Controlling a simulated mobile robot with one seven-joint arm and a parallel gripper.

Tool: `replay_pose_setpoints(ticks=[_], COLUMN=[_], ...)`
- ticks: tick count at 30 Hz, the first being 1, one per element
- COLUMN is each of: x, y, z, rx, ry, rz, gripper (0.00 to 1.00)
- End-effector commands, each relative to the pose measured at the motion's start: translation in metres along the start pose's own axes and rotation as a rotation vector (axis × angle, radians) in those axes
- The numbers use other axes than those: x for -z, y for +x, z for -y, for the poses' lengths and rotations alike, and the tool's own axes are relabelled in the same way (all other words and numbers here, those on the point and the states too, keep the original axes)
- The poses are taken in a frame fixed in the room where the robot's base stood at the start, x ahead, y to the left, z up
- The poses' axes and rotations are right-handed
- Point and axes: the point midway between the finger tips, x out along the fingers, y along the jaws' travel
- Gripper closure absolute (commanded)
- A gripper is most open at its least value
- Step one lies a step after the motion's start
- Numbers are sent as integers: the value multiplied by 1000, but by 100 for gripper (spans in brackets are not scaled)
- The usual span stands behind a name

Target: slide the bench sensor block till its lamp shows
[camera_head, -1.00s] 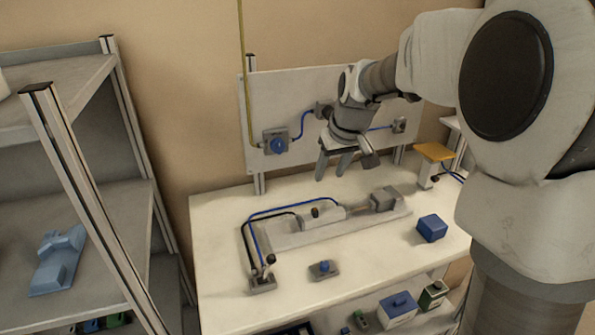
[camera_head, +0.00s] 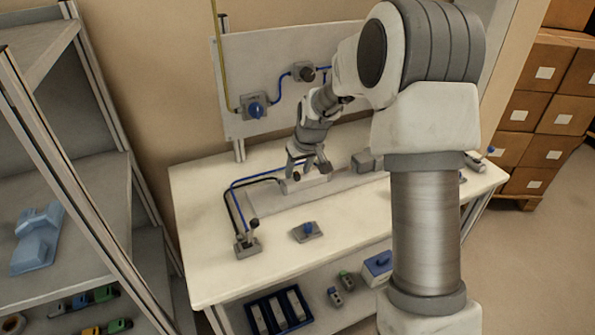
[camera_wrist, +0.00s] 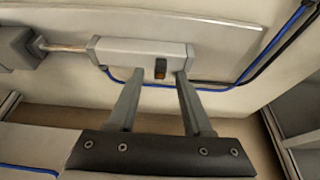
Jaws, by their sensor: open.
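The sensor block is a small dark block with an orange-brown patch (camera_wrist: 160,68) on the side of a pale grey cylinder (camera_wrist: 120,50) in the wrist view. I cannot tell whether a lamp on it is lit. In the head view the block (camera_head: 296,177) is a small dark spot on the cylinder (camera_head: 314,185), partly hidden by my gripper. My gripper (camera_wrist: 158,77) is open. Its two fingers reach down to the cylinder, one to each side of the block, with gaps between. I cannot tell whether the fingertips touch the cylinder.
Blue and black lines (camera_head: 240,184) run from the cylinder to a lever valve (camera_head: 248,246) on the bench (camera_head: 200,215). A small blue-knob switch (camera_head: 307,231) stands in front. A grey block (camera_head: 363,161) sits at the rod end. A panel (camera_head: 270,55) rises behind; shelves stand left.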

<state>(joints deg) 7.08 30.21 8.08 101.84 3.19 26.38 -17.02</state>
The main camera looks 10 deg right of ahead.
Motion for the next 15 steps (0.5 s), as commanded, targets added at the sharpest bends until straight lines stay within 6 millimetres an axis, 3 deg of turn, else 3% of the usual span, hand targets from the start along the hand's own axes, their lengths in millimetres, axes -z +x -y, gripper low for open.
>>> replay_pose_setpoints(ticks=[13, 15], x=[0, 0], y=[11, 11], z=[0, 0], rx=[0, 0], ry=[0, 0], rz=[0, 0], gripper=[50, 63])
